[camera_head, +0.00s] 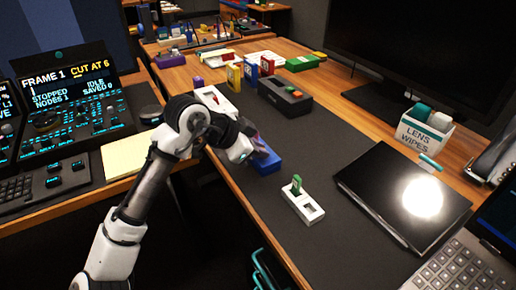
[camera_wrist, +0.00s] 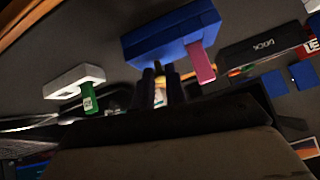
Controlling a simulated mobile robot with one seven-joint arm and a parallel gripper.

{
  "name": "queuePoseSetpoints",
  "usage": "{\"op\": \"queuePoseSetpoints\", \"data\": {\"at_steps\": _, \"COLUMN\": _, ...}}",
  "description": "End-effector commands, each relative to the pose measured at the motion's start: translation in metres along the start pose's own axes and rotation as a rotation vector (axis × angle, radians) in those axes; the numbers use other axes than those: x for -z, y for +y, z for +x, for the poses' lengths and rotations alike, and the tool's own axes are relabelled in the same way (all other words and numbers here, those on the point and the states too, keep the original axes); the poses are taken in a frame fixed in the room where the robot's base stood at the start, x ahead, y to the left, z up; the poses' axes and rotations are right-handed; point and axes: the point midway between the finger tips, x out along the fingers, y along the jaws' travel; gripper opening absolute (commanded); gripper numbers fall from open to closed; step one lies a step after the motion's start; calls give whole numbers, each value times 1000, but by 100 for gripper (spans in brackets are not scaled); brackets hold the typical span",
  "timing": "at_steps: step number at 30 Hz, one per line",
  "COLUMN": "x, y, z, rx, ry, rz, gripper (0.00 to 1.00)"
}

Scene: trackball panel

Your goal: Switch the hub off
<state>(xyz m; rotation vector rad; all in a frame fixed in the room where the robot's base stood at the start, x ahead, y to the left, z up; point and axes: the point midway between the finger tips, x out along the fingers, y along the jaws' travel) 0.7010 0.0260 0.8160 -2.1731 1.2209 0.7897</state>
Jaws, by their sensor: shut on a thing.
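No thing in view is plainly labelled as a hub. A blue box (camera_head: 267,165) lies on the dark desk mat under my gripper. It is large in the wrist view (camera_wrist: 150,42), with a pink piece (camera_wrist: 202,62) sticking out of it. My gripper (camera_wrist: 163,72) has its dark fingers close together at the blue box's face, beside the pink piece. It seems shut on a small part there, which the fingers hide. In the head view my wrist covers the fingertips. A black box marked DOCK (camera_wrist: 262,45) lies beyond the blue box and also shows in the head view (camera_head: 284,98).
A white two-slot box (camera_head: 303,205) with an upright green piece (camera_head: 296,184) stands near the blue box. A dark tablet (camera_head: 400,190), a laptop (camera_head: 465,262) and a lens wipes box (camera_head: 425,130) are at the right. The mat between the DOCK box and tablet is clear.

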Motion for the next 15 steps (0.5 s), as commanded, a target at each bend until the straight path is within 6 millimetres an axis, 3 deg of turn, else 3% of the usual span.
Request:
{"op": "queuePoseSetpoints", "data": {"at_steps": 6, "x": 0, "y": 1, "z": 1, "rx": -4, "ry": -2, "rz": 0, "gripper": 0}}
{"op": "queuePoseSetpoints", "data": {"at_steps": 7, "x": 0, "y": 1, "z": 1, "rx": -4, "ry": -2, "rz": 0, "gripper": 16}}
{"op": "queuePoseSetpoints", "data": {"at_steps": 9, "x": 0, "y": 1, "z": 1, "rx": -3, "ry": -2, "rz": 0, "gripper": 25}}
{"op": "queuePoseSetpoints", "data": {"at_steps": 12, "x": 0, "y": 1, "z": 1, "rx": -3, "ry": -1, "rz": 0, "gripper": 36}}
{"op": "queuePoseSetpoints", "data": {"at_steps": 15, "x": 0, "y": 0, "z": 1, "rx": -2, "ry": -1, "rz": 0, "gripper": 36}}
